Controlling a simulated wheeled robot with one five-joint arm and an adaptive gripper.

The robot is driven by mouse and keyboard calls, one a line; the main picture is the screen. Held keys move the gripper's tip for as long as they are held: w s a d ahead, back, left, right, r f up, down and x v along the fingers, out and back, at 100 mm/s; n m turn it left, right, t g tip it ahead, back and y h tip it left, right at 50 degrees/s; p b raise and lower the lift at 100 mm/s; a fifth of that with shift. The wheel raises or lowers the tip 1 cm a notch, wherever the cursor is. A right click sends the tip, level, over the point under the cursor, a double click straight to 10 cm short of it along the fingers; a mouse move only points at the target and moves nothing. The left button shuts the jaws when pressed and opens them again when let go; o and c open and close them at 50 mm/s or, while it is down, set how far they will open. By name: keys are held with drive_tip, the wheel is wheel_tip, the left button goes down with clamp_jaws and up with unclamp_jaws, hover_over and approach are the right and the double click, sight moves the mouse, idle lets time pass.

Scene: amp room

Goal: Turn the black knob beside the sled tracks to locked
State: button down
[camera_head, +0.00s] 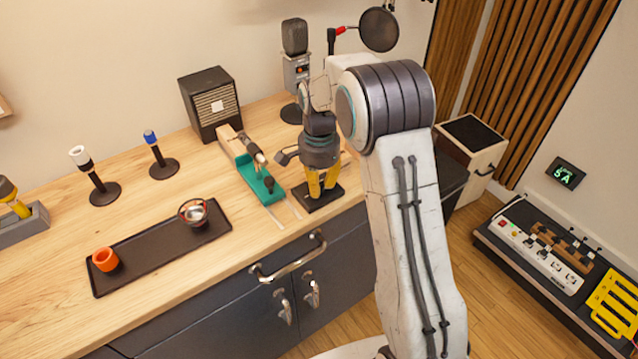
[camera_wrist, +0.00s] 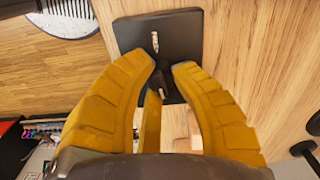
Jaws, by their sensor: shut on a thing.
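The black knob (camera_wrist: 157,84) shows between my yellow fingertips in the wrist view. It sits on a square black plate (camera_wrist: 185,28) that carries a small pale mark. In the head view the plate (camera_head: 332,192) lies on the wooden counter, right of the green sled (camera_head: 258,180) and its thin tracks (camera_head: 290,207). My gripper (camera_head: 320,190) points down over the plate, shut on the knob; it also shows in the wrist view (camera_wrist: 168,72). The fingers hide the knob in the head view, and I cannot tell its setting.
A microphone on a stand (camera_head: 295,65) and a small speaker (camera_head: 209,103) stand behind. A dark tray (camera_head: 150,254) holds an orange cup (camera_head: 105,259) and a small bowl (camera_head: 193,212). A drawer handle (camera_head: 288,262) sticks out below the counter's front edge.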

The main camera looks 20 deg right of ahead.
drive_tip(key=shift+m, duration=0.7)
drive_tip(key=c, duration=1)
unclamp_jaws()
drive_tip(key=shift+r, duration=0.1)
wheel_tip(320, 180, up, 12)
drive_tip(key=shift+f, duration=0.1)
